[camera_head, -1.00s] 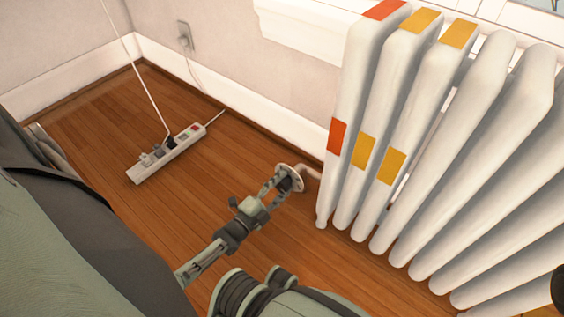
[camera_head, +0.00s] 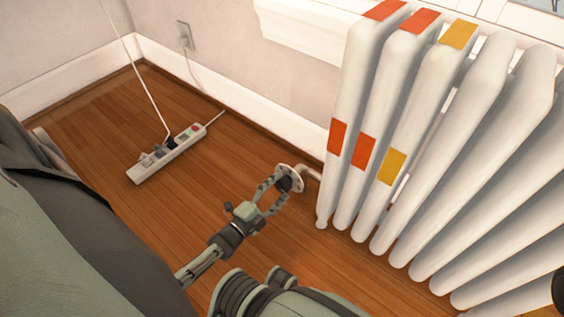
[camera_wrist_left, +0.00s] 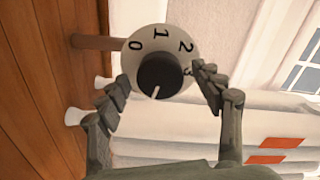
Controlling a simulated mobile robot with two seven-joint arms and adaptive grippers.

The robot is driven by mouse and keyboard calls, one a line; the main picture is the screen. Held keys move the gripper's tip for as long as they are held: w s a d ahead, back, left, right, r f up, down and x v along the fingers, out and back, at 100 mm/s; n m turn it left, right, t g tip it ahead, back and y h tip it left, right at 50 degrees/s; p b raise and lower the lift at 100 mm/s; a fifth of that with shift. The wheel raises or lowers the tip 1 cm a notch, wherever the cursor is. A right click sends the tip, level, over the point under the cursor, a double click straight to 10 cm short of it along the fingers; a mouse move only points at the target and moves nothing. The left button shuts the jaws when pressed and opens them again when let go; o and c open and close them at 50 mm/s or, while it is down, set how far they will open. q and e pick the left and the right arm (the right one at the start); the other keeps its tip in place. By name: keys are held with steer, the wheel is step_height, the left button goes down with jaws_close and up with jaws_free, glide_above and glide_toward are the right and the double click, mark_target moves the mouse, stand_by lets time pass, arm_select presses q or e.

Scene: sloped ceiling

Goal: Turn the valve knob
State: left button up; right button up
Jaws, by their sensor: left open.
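The valve knob (camera_head: 291,178) sits on a pipe at the lower left corner of the white radiator (camera_head: 430,200). In the left wrist view, the black knob (camera_wrist_left: 158,77) has a white mark pointing down in the picture, on a pale dial (camera_wrist_left: 184,36) showing 0, 1, 2 and 3. My left gripper (camera_head: 277,188) is at the knob, and its open fingers also show in the left wrist view (camera_wrist_left: 160,84), one on each side of the knob. I cannot tell whether they touch it. My right gripper is not in view.
A power strip (camera_head: 167,158) with plugs and a cord lies on the wooden floor left of the valve. A wall outlet (camera_head: 184,36) is behind it. Red patches (camera_head: 335,137) mark the first two radiator columns, and yellow patches (camera_head: 393,166) the third.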

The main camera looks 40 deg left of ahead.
arm_select(q)
steer(key=s, duration=1)
steer(key=shift+a, duration=0.4)
steer(key=shift+s, duration=0.1)
